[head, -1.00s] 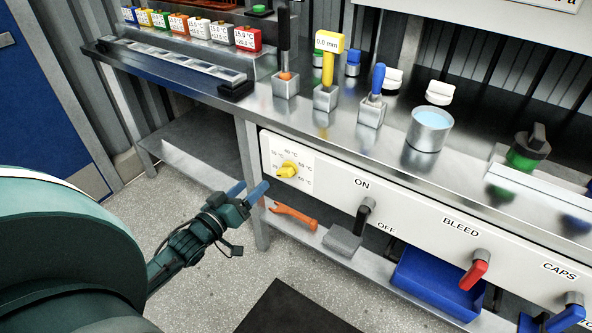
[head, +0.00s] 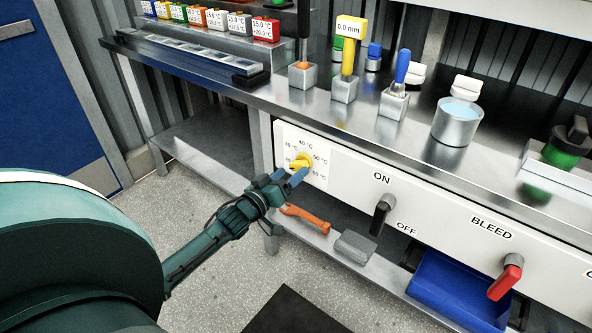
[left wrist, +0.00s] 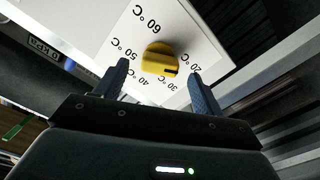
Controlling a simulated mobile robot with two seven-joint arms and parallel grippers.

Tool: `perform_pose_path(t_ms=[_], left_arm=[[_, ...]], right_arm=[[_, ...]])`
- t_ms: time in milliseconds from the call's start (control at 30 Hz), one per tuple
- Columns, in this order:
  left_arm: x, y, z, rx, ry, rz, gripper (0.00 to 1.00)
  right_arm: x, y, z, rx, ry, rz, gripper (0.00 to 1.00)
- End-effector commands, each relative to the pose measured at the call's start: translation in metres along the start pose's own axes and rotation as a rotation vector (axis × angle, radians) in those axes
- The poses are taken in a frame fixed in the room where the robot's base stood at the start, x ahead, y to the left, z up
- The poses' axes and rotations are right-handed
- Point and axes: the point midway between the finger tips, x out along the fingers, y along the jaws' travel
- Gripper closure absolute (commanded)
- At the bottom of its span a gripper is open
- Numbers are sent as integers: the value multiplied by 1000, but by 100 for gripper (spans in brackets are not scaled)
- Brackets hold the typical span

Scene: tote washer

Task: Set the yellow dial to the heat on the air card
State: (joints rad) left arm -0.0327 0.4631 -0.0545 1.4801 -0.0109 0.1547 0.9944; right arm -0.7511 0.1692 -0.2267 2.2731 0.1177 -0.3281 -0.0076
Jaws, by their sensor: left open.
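The yellow dial (head: 301,161) sits on the white front panel with temperature labels around it. In the left wrist view the dial (left wrist: 158,59) lies between and beyond my fingertips, with labels from 20 to 60 °C. A dark mark on its edge faces the 20 and 30 °C side; I cannot tell exactly which value. My left gripper (head: 289,175) is open just in front of the dial; its fingers (left wrist: 158,72) stand on either side of it in the wrist view, and no contact is visible. I cannot pick out the air card. My right gripper is not in view.
The ON/OFF lever (head: 382,213) and red BLEED lever (head: 506,276) are on the panel right of the dial. An orange tool (head: 305,219) lies on the lower shelf. A blue bin (head: 450,284) stands below. Several coloured boxes with temperature readings (head: 239,24) line the back.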

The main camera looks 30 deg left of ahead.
Motion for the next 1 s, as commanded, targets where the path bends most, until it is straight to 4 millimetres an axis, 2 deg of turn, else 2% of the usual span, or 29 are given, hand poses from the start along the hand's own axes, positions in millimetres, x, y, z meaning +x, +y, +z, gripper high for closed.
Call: perform_pose_path(t_ms=[100, 233, 600, 1000], left_arm=[[19, 0, 1, 0, 1, 1, 31], [30, 0, 0, 0, 1, 1, 31], [35, 0, 0, 0, -1, 0, 31], [35, 0, 0, 0, 0, 1, 63]], right_arm=[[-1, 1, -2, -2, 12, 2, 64], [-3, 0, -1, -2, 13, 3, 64], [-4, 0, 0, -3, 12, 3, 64], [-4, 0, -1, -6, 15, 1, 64]])
